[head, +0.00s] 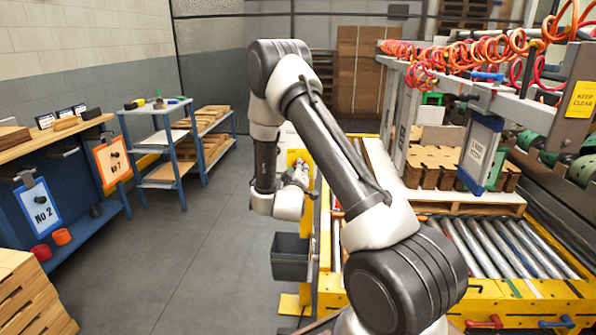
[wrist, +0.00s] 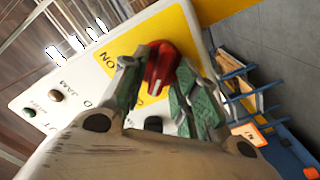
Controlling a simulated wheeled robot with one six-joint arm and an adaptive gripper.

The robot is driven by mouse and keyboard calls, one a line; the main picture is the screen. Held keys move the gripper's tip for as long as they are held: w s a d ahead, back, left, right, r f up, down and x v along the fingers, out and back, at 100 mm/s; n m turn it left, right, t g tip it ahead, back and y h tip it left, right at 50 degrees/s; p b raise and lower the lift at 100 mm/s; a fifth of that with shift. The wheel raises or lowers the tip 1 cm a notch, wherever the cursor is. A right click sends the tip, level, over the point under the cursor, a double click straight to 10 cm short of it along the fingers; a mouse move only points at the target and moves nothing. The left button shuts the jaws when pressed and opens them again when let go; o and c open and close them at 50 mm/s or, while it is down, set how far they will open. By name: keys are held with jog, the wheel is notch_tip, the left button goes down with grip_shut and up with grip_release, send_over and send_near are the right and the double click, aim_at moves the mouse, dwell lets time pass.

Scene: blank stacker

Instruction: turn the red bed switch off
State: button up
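The red bed switch (wrist: 160,67) is a red knob on the yellow part of a white and yellow control panel (wrist: 190,30) in the wrist view. The letters ON are printed on the yellow, left of the knob. My gripper (wrist: 160,78) has a green-padded finger on each side of the knob. Both fingertips appear to touch it, with the near part of the knob showing between them. In the head view my gripper (head: 298,172) is at the yellow post, and my arm hides most of the panel; the switch cannot be made out there.
A brown knob (wrist: 55,95) and a green knob (wrist: 29,112) sit on the panel's white part. A grey bin (head: 290,258) hangs below my gripper. The roller conveyor (head: 500,245) with its yellow frame is to the right. Open floor (head: 200,255) lies to the left.

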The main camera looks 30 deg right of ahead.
jog(key=shift+s+a, duration=0.1)
jog(key=v, duration=1.1)
jog(key=shift+s+a, duration=0.2)
jog(key=shift+s, duration=0.05)
